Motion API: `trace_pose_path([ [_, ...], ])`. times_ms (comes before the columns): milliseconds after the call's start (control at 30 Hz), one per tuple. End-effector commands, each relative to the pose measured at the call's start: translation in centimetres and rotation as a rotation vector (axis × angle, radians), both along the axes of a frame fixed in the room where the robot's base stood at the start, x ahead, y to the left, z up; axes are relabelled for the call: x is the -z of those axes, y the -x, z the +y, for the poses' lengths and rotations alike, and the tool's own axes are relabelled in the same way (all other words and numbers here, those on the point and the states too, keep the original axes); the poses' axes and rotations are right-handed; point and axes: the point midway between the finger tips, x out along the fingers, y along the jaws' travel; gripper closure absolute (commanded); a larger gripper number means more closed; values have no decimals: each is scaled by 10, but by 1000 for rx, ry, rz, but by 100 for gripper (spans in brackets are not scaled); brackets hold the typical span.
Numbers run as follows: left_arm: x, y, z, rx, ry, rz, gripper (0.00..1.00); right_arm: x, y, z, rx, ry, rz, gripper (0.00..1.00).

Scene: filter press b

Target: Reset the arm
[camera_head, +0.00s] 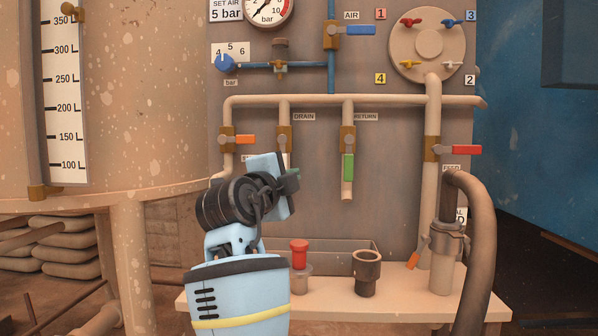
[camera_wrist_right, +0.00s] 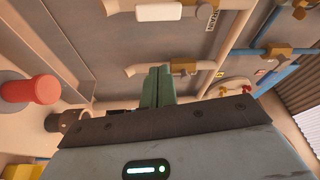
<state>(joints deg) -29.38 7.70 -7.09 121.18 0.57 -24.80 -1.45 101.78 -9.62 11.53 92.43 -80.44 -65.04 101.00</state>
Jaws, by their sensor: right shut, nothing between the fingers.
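My right arm rises from the bottom of the head view, left of centre. Its right gripper (camera_head: 290,176) is in front of the valve panel (camera_head: 320,215), just below the drain valve, and partly hidden behind its own wrist. In the right wrist view the green fingers of the right gripper (camera_wrist_right: 156,84) are together, with nothing between them. They appear apart from the panel pipes. My left gripper is not in view.
The orange-handled valve (camera_head: 245,139), green-handled return valve (camera_head: 348,167) and red-handled feed valve (camera_head: 466,150) line the pipes. A red-topped part (camera_head: 299,252) and dark cup (camera_head: 367,270) stand on the shelf (camera_head: 390,309). A thick hose (camera_head: 482,240) hangs right.

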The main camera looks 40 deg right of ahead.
Motion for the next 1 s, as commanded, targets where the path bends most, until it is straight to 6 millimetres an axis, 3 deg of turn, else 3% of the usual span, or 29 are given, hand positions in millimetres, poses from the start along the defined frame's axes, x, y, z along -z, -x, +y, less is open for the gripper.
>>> trace_pose_path([
  [233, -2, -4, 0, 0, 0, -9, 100, 0, 6, 15, 0, 0, 0, 100],
  [1000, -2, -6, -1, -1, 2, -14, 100, 0, 6, 15, 0, 0, 0, 100],
])
